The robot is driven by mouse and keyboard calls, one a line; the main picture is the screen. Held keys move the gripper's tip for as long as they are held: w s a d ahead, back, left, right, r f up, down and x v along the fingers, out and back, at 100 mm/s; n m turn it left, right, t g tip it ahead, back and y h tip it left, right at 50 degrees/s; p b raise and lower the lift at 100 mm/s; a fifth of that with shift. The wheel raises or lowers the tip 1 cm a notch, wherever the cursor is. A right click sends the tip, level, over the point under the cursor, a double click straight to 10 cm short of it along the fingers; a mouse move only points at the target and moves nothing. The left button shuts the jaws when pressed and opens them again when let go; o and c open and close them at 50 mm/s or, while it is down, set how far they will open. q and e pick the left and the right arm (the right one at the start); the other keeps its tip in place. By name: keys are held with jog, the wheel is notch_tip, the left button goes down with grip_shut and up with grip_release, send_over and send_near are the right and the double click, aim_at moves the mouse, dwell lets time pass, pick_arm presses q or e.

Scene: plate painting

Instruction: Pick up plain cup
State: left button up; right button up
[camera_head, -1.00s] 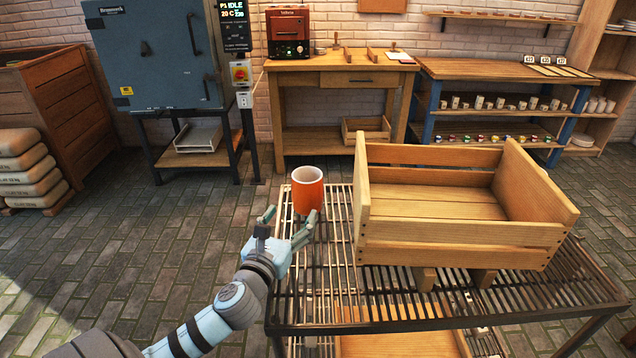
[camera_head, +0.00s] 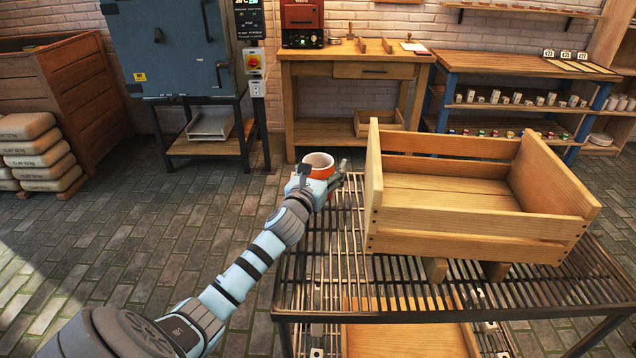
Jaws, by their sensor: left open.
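An orange cup with a white inside (camera_head: 318,161) stands upright on the far left corner of the metal rack (camera_head: 330,298). No pattern shows on it. My left gripper (camera_head: 327,181) is open at the cup, in front of it and overlapping it in the picture. One finger shows at the cup's right side. The hand hides most of the cup's body and the other finger, and I cannot tell whether the fingers touch the cup. My right gripper is not in view.
A wooden crate (camera_head: 460,236) stands on the rack just right of the cup. A kiln (camera_head: 165,50), a wooden workbench (camera_head: 350,72) and a shelf with small cups (camera_head: 515,112) stand along the back wall. Open floor lies left of the rack.

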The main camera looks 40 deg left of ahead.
pick_arm(q)
jog(key=c, duration=1.2)
jog(key=shift+c, duration=0.2)
